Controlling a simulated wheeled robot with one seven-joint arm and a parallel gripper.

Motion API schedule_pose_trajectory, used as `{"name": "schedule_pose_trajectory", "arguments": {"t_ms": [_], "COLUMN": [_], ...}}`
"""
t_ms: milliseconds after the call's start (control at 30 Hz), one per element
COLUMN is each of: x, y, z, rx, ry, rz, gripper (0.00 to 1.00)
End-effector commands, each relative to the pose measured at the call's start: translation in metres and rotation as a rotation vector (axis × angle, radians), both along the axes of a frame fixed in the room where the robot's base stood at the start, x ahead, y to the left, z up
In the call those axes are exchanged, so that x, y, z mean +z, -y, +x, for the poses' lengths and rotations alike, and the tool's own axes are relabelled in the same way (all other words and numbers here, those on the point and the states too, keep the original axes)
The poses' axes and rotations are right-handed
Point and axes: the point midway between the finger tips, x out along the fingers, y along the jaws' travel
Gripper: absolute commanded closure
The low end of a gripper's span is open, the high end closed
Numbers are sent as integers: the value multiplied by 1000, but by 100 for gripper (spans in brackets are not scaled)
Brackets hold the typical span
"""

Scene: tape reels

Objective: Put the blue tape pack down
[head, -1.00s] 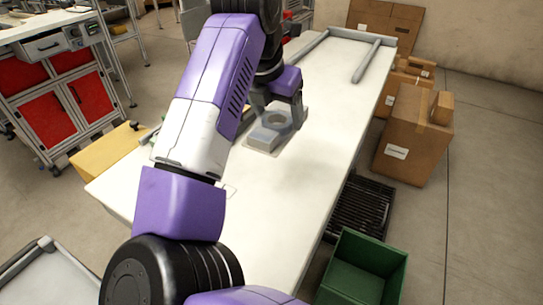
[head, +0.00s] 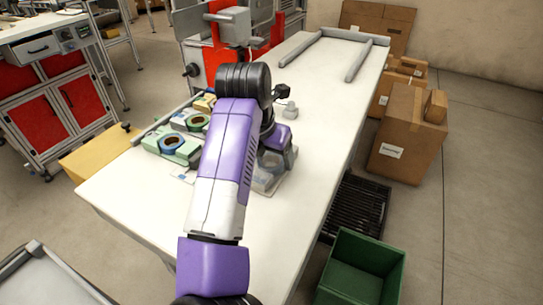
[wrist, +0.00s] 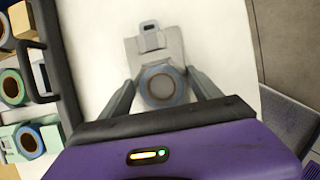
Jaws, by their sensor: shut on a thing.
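The blue tape pack (wrist: 162,84) shows in the wrist view as a grey holder with a blue-rimmed roll and a slotted tab at its far end. My gripper (wrist: 162,88) is shut on it, one finger on each side of the roll. In the head view the pack (head: 264,182) is partly hidden under my gripper (head: 275,165), over the near middle of the white table (head: 310,140). I cannot tell whether it touches the table top.
Green holders with tape rolls (head: 172,144) lie at the table's left edge, left of my arm. A small grey object (head: 290,109) stands farther back. A green bin (head: 360,270) and cardboard boxes (head: 408,135) are on the floor at right. The table right of my gripper is clear.

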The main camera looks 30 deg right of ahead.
Motion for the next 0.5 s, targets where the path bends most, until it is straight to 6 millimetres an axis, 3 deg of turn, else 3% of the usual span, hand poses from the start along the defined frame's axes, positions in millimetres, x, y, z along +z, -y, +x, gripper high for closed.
{"name": "schedule_pose_trajectory", "arguments": {"t_ms": [233,267,333,500], "x": [-3,-2,-1,-1], "y": [0,0,0,0], "z": [0,0,0,0], "rx": [0,0,0,0], "ry": [1,0,0,0], "rz": [1,0,0,0], "gripper": [76,21,7,5]}}
